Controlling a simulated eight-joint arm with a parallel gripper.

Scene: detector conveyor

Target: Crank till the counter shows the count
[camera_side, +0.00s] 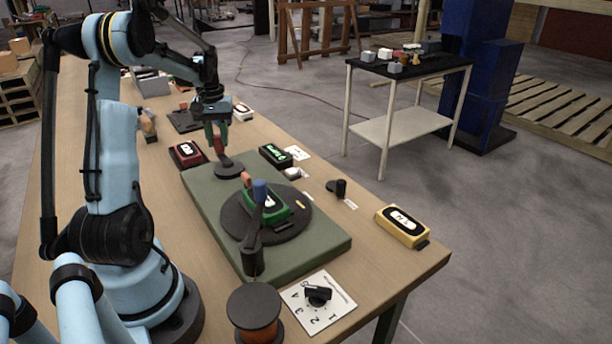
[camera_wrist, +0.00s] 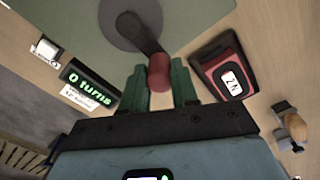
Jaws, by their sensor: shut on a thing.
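The crank is a dark round hub (camera_wrist: 122,20) with a dark arm and a red knob (camera_wrist: 159,72). My gripper (camera_wrist: 160,82) has its green fingers shut around the red knob. In the side view, my gripper (camera_side: 216,140) hangs over the crank hub (camera_side: 229,170) at the back of the green base (camera_side: 325,236). The counter (camera_wrist: 90,82) is a black box with green digits that reads "0 Turns". It also shows in the side view (camera_side: 275,155). A white card (camera_wrist: 78,98) with print too small to read lies beside it.
A red device (camera_wrist: 222,68) with a white label sits close beside the gripper. A dark turntable (camera_side: 297,225) carries a green box and a blue-topped lever (camera_side: 260,192). A yellow box (camera_side: 402,227), a numbered dial card (camera_side: 318,302) and a spool (camera_side: 255,315) stand nearer the table edge.

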